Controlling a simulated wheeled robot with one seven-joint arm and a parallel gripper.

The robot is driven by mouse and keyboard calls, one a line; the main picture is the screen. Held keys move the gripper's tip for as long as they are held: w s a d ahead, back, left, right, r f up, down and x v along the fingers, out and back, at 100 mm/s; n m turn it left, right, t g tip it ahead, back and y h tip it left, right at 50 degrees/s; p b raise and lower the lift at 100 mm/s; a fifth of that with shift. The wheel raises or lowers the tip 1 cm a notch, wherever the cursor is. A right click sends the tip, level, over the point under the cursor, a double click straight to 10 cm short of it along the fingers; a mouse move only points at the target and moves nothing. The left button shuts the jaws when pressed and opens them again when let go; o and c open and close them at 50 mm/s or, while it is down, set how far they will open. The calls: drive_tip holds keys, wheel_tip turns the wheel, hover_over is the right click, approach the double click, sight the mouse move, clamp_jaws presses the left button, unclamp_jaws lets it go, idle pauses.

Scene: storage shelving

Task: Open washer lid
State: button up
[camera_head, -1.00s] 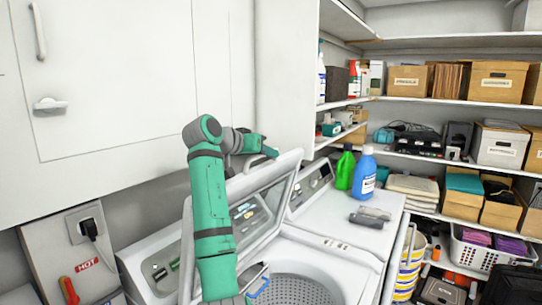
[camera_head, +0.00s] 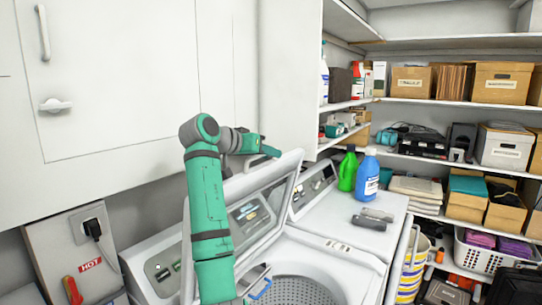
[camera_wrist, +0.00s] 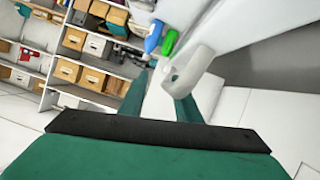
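The washer lid (camera_head: 290,183) is a white frame with a see-through panel. It stands raised and tilted up in the head view, and the drum (camera_head: 290,289) of the washer (camera_head: 340,260) shows below it. My gripper (camera_head: 270,150) is at the lid's upper edge, by its light curved handle (camera_head: 259,163). In the wrist view the two green fingers of my gripper (camera_wrist: 157,98) are apart, with a gap between them. A pale hooked piece, which looks like the handle (camera_wrist: 193,72), is by the right finger. I cannot tell if they touch.
A green bottle (camera_head: 347,169) and a blue bottle (camera_head: 368,173) stand on the neighbouring machine's top (camera_head: 345,225). Shelves with boxes (camera_head: 500,83) fill the right. A white cabinet (camera_head: 100,80) is close behind my arm. An outlet panel (camera_head: 70,250) is at lower left.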

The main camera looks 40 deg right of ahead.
sight(248, 162)
drive_tip(key=v, duration=0.8)
drive_tip(key=shift+a+r, duration=0.2)
drive_tip(key=shift+a, duration=0.1)
drive_tip(key=shift+a, duration=0.1)
drive_tip(key=v, duration=1.2)
drive_tip(key=shift+w+a, duration=0.2)
drive_tip(key=shift+w, duration=0.1)
idle(0.5)
drive_tip(key=shift+r, duration=0.1)
drive_tip(key=shift+c, duration=0.6)
